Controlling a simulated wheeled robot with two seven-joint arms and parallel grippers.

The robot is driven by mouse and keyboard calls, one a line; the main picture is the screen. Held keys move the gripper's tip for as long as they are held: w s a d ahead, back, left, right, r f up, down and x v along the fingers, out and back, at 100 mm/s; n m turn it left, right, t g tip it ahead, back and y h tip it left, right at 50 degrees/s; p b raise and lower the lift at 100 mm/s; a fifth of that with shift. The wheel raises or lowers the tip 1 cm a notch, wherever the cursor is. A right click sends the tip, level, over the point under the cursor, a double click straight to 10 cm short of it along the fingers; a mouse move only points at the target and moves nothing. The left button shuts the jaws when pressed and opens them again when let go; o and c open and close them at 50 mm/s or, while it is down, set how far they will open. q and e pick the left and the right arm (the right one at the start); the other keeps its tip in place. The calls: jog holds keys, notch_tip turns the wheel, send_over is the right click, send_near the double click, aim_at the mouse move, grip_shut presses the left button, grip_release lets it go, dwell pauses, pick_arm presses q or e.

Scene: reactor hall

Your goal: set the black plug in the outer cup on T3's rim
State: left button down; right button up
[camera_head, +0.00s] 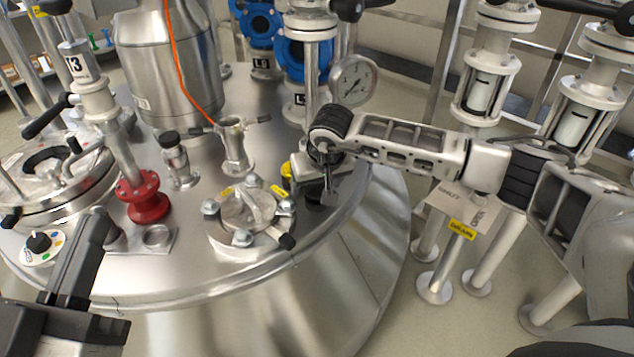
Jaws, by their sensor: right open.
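The steel lid of the large vessel (330,235) fills the middle of the head view. A small metal plate (150,250) lies near its front left rim. A round shallow cup (157,235) on this plate looks empty. A second round cup (116,240) beside it is partly covered by my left gripper (103,228), whose fingertips I cannot tell apart. My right gripper (326,185) is open and points down over the right rim, beside a yellow-and-black piece (287,178). Dark shapes show below its fingers. I cannot pick out the black plug with certainty.
A clamped flange cover (250,212), a red flange pipe (142,197), a steel funnel fitting (235,147) and a black-capped valve (173,158) stand on the lid. A pressure gauge (354,80) is behind my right gripper. Sight-glass pipes (483,92) stand at the right.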

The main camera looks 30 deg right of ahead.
jog(key=shift+r, duration=0.25)
pick_arm(q)
notch_tip(320, 180, down, 7)
jog(key=s+n+g+y+p, duration=0.2)
jog(key=n+g+y+p, duration=0.1)
jog(key=p, duration=0.3)
jog(key=shift+s+d+n+g, duration=0.25)
jog(key=shift+n+g, duration=0.15)
jog(key=shift+g, duration=0.4)
pick_arm(e)
jog(key=v, duration=1.5)
jog(key=shift+s+r, duration=0.15)
jog(key=shift+s, duration=0.05)
